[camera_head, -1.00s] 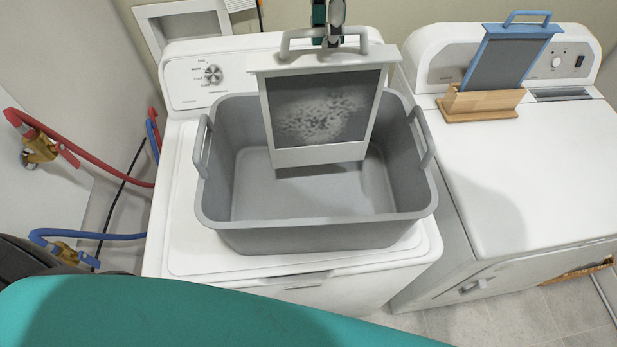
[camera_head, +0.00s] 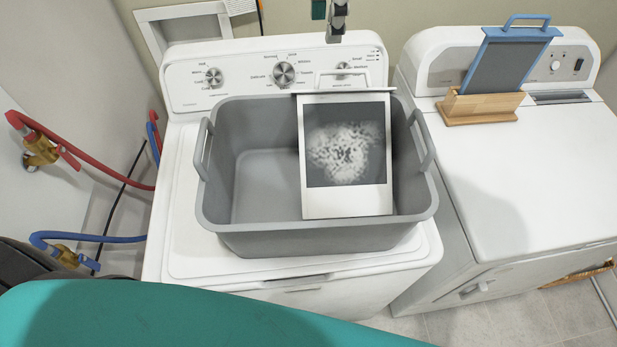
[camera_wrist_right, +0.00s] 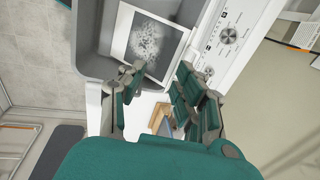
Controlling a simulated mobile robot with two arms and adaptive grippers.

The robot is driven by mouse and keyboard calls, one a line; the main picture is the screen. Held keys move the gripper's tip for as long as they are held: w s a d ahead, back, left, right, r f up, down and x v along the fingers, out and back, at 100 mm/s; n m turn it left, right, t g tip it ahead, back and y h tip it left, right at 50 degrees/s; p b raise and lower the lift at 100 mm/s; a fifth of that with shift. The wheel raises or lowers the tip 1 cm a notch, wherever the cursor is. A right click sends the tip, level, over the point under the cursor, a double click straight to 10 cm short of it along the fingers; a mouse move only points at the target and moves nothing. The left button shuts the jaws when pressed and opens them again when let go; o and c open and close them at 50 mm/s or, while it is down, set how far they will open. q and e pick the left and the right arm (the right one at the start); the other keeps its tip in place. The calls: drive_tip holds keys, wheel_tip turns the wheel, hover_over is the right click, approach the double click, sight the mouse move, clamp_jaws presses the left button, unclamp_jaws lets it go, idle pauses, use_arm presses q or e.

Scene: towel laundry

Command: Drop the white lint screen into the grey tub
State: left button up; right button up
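The white lint screen (camera_head: 345,203), with a dark mesh and pale lint patch, is inside the grey tub (camera_head: 270,238), toward its right side. It leans back, its top bar and handle at the rear rim; its lower contact is unclear. It also shows in the right wrist view (camera_wrist_right: 122,38), beyond the fingers. The tub also shows in the wrist view (camera_wrist_right: 92,60). My right gripper (camera_head: 337,36) is above and behind the screen's handle, apart from it. In the wrist view its fingers (camera_wrist_right: 160,82) are spread and empty. My left gripper is not in view.
The tub stands on a white washer (camera_head: 180,240) with knobs behind it. A white dryer (camera_head: 540,170) at right carries a blue-framed screen (camera_head: 505,65) in a wooden holder (camera_head: 480,107). Red (camera_head: 100,170) and blue hoses (camera_head: 95,236) run at left.

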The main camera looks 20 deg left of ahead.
wheel_tip(320, 180, up, 8)
drive_tip(key=s, duration=0.1)
drive_tip(key=shift+s+d, duration=0.35)
